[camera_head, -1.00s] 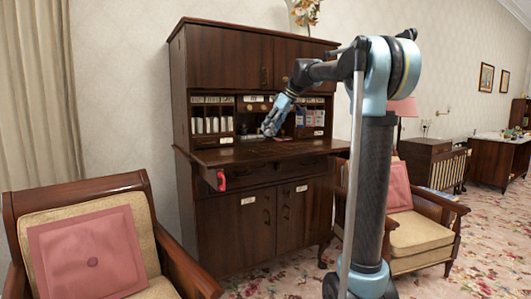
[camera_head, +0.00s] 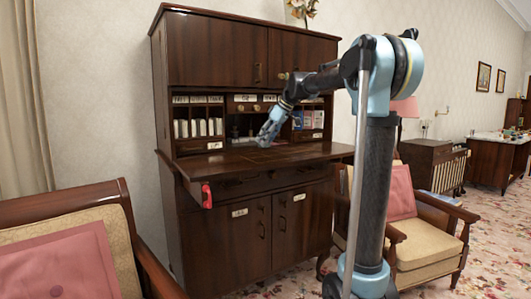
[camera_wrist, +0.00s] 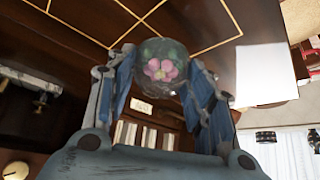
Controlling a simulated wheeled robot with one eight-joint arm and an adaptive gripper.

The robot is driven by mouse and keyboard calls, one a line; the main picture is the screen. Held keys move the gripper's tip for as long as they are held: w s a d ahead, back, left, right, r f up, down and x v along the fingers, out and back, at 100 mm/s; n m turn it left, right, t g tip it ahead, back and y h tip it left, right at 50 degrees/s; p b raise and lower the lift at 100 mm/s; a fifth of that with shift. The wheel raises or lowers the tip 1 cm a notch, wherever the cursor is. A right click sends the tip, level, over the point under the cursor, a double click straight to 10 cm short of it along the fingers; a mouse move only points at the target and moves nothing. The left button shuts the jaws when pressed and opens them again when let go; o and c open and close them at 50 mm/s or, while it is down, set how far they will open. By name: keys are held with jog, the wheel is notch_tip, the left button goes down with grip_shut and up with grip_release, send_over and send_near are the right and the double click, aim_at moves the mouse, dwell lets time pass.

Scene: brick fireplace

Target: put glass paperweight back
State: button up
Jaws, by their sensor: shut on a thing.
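The glass paperweight (camera_wrist: 160,68) is a clear ball with a pink flower and green leaves inside, seen in the wrist view. My gripper (camera_wrist: 165,85) is shut on it, with a blue finger on each side. In the head view my gripper (camera_head: 266,138) hangs just above the fold-down desk board (camera_head: 235,163) of the dark wooden secretary cabinet (camera_head: 215,50). The paperweight cannot be made out in the head view.
Pigeonholes with white upright items (camera_head: 198,127) stand behind the board, with blue and red boxes (camera_head: 308,118) to the right. Armchairs stand left (camera_head: 90,225) and right (camera_head: 420,240).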

jog(key=shift+s+f, duration=0.1)
jog(key=shift+f, duration=2.25)
jog(key=o, duration=1.3)
jog(key=v, duration=1.2)
jog(key=s+d+f+m+h, duration=0.2)
jog(key=s+d+f+m, duration=0.2)
jog(key=s+f, duration=0.8)
jog(key=s+d+f+m+h, duration=0.2)
jog(key=s+d+f+m, duration=0.3)
jog(key=s+f, duration=0.8)
jog(key=s+d+f+m+h, duration=0.2)
jog(key=s+d+f+m, duration=0.2)
jog(key=s+d+f, duration=0.4)
jog(key=shift+s+d+f, duration=0.1)
jog(key=shift+s+f, duration=1.3)
jog(key=shift+f, duration=0.2)
jog(key=shift+s+f, duration=1.35)
jog(key=shift+f, duration=0.25)
